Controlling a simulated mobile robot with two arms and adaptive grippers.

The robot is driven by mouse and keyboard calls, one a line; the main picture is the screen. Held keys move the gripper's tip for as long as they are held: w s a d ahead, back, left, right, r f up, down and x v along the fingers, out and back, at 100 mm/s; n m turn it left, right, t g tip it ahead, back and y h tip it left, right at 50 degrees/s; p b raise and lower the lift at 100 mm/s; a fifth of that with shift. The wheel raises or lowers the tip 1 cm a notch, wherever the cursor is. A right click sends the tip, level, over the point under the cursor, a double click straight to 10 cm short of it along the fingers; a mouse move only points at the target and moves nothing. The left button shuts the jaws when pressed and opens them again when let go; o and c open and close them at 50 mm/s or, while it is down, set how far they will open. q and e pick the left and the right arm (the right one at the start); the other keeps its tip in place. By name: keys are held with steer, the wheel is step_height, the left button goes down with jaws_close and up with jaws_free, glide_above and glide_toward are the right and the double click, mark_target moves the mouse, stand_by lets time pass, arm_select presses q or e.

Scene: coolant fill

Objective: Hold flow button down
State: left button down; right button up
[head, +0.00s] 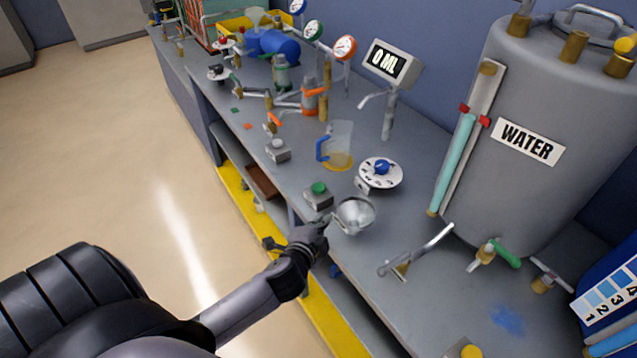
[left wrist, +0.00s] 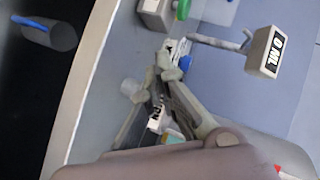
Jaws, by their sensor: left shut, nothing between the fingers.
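A green button (head: 319,187) sits on a small grey box on the bench in the head view. The green button (left wrist: 183,9) and its box also show at the top edge of the left wrist view. My left gripper (head: 324,224) is shut and empty, just in front of that box and beside a metal funnel-like bowl (head: 355,213). No contact with the button is visible. In the left wrist view its fingertips (left wrist: 169,62) are together. A second grey button box (head: 277,150) stands farther back. The display (head: 390,63) reads 0 ML. My right gripper is out of view.
A white dial with a blue knob (head: 381,170) and a clear jug (head: 339,145) with amber liquid stand behind the green button. A large WATER tank (head: 540,110) stands at right. A bent metal tube (head: 420,250) lies nearby. The floor (head: 120,150) at left is clear.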

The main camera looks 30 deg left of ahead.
arm_select(q)
steer(key=w+r+m+t+h, duration=0.1)
steer(key=w+r+m, duration=0.1)
steer(key=r, duration=0.1)
steer(key=w+d+r+m+t, duration=0.1)
steer(key=w+r+m, duration=0.1)
steer(key=r, duration=0.1)
steer(key=w+r+m+t+h, duration=0.1)
steer(key=w+r+m+t, duration=0.1)
steer(key=r+m, duration=0.1)
steer(key=shift+d+h, duration=0.2)
steer(key=shift+h, duration=0.1)
steer(key=w+d+r+m+g+h+p, duration=0.1)
steer(key=w+d+r+m+h, duration=0.3)
steer(key=m, duration=0.6)
steer(key=d+r+m+g+h, duration=0.1)
steer(key=r+m+h, duration=0.3)
steer(key=m, duration=0.5)
steer(key=a+f+m+g+y, duration=0.2)
steer(key=a+m+g, duration=0.1)
steer(key=a+m, duration=0.2)
steer(key=a+f+m+g+y+p, duration=0.1)
steer(key=a+f+m+g+y, duration=0.2)
steer(key=a+m, duration=0.3)
steer(key=a, duration=0.3)
steer(key=shift+w, duration=0.4)
steer(key=shift+a+f, duration=0.1)
steer(key=shift+f, duration=0.1)
